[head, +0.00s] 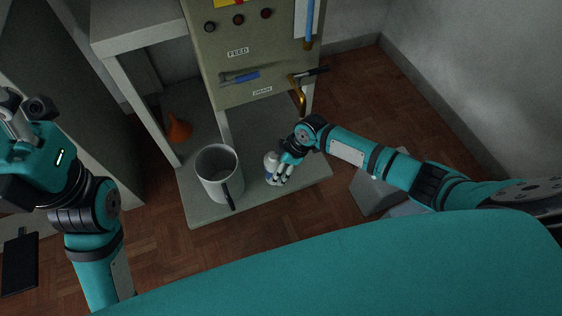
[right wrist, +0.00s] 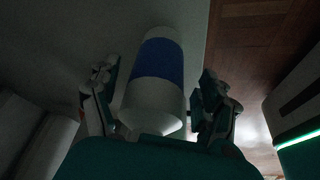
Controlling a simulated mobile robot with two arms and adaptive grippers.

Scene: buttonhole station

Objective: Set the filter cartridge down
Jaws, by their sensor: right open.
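The filter cartridge (head: 270,163) is a white cylinder standing on the low grey shelf (head: 205,215), right of a grey pot. In the right wrist view the cartridge (right wrist: 158,85) shows a broad blue band and lies between my two fingers. My right gripper (head: 280,178) is at the cartridge, partly covering it in the head view. In the right wrist view the right gripper (right wrist: 160,110) is open, with a finger on each side of the cartridge. My left gripper (head: 25,125) is raised at the far left, away from the shelf; its fingers are not clear.
The grey pot (head: 213,170) with a dark handle stands left of the cartridge. An orange funnel (head: 179,129) sits further back on the shelf. A panel (head: 245,60) with FEED and DRAIN labels, a blue-handled valve and a brass pipe (head: 301,95) stands behind. A grey box (head: 375,187) is on the floor at right.

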